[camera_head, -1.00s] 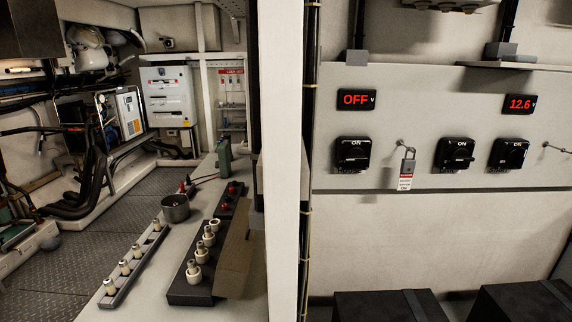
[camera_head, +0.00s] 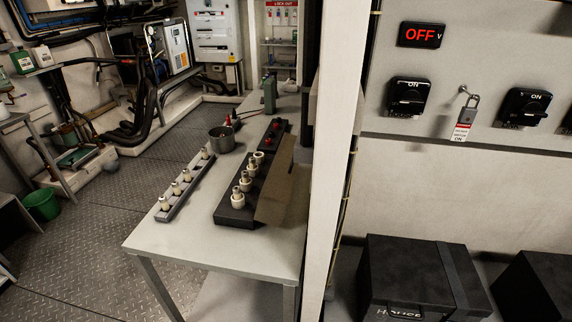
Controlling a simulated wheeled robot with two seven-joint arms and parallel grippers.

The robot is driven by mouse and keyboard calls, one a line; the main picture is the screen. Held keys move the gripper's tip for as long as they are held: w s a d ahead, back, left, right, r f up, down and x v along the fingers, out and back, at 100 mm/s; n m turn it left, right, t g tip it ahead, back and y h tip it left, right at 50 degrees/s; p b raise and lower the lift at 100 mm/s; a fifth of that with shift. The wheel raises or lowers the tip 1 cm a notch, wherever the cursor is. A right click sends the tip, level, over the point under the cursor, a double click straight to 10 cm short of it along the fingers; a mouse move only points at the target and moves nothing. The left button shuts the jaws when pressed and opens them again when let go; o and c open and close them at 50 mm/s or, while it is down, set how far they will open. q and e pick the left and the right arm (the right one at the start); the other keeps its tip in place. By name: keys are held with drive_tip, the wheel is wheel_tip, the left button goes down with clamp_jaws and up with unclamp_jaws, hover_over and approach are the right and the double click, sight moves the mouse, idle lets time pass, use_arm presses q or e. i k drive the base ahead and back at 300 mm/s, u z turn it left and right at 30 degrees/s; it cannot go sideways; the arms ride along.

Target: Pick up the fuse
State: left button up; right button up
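Several pale fuses stand upright in a row in a long grey rail (camera_head: 186,186) on the workbench; the nearest fuse (camera_head: 164,203) is at the rail's front end. To their right, several larger cream-coloured fuse-like pieces, one of them here (camera_head: 238,197), stand on a black block (camera_head: 233,217). I cannot tell which one the task means. Neither of my grippers shows in the head view.
The pale workbench (camera_head: 190,243) has bare room at its front. A metal pot (camera_head: 221,139) and a green device (camera_head: 269,94) stand further back. A white post (camera_head: 345,150) rises right of the bench. A black box (camera_head: 415,275) sits lower right.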

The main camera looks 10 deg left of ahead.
sight(251, 160)
drive_tip(key=z, duration=1.85)
drive_tip(key=k, duration=0.75)
drive_tip(key=u, duration=1.4)
